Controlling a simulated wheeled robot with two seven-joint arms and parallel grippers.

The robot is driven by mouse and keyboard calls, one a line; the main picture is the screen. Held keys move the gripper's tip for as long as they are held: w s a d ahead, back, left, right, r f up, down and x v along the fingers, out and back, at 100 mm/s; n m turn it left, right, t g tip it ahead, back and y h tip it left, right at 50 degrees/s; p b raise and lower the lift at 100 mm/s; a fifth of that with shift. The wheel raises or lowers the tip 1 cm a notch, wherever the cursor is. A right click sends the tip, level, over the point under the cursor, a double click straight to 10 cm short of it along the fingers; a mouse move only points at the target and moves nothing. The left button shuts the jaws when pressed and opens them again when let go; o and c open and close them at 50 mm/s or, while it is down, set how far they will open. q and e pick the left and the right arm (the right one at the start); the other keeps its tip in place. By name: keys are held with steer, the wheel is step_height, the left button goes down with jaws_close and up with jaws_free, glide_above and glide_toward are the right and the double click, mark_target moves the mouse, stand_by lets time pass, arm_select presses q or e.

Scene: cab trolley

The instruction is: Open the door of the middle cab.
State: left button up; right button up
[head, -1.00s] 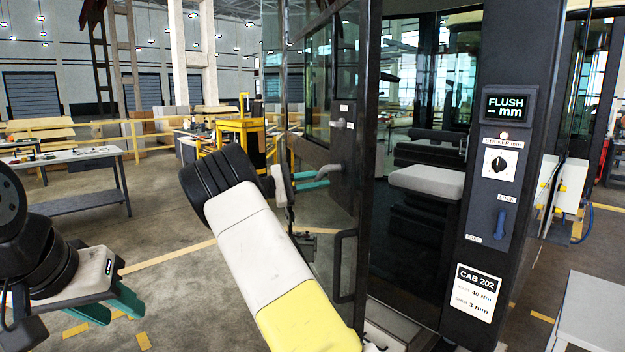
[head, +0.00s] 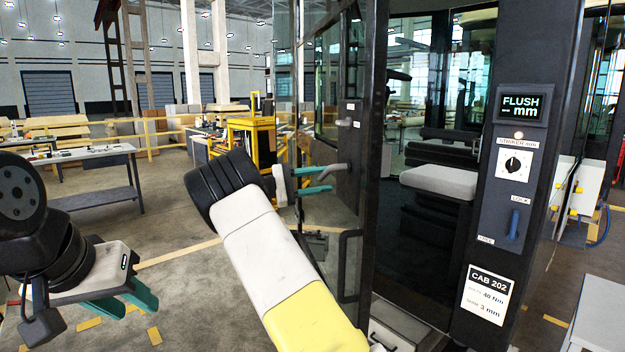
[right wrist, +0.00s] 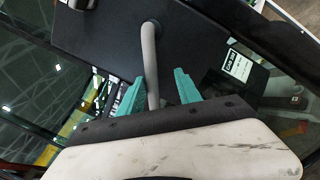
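The cab marked CAB 202 (head: 486,294) has its dark, glazed door (head: 371,160) standing ajar, with the seat visible through the gap. A grey bar handle (head: 340,169) is on the door; it also shows in the right wrist view (right wrist: 151,60). My right gripper (head: 318,180) is at the handle, its teal fingers apart. In the right wrist view the bar lies between the open fingers (right wrist: 158,90), with space beside it; contact is unclear. My left gripper (head: 135,304) is open and empty at the lower left, away from the cab.
The cab post carries a FLUSH display (head: 521,105) without a number, a knob (head: 513,166) and a blue lock lever (head: 514,222). A grey workbench (head: 90,155) and a yellow frame (head: 250,145) stand behind at left. Open floor lies between them and the cab.

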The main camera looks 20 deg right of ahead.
steer(key=shift+w+a+f, duration=0.1)
steer(key=shift+a+f, duration=0.05)
steer(key=shift+a, duration=1.05)
steer(key=shift+w+a+f, duration=0.1)
steer(key=shift+a, duration=1.25)
steer(key=a+f, duration=0.1)
steer(key=a, duration=0.7)
steer(key=shift+a, duration=0.4)
steer(key=shift+f, duration=0.1)
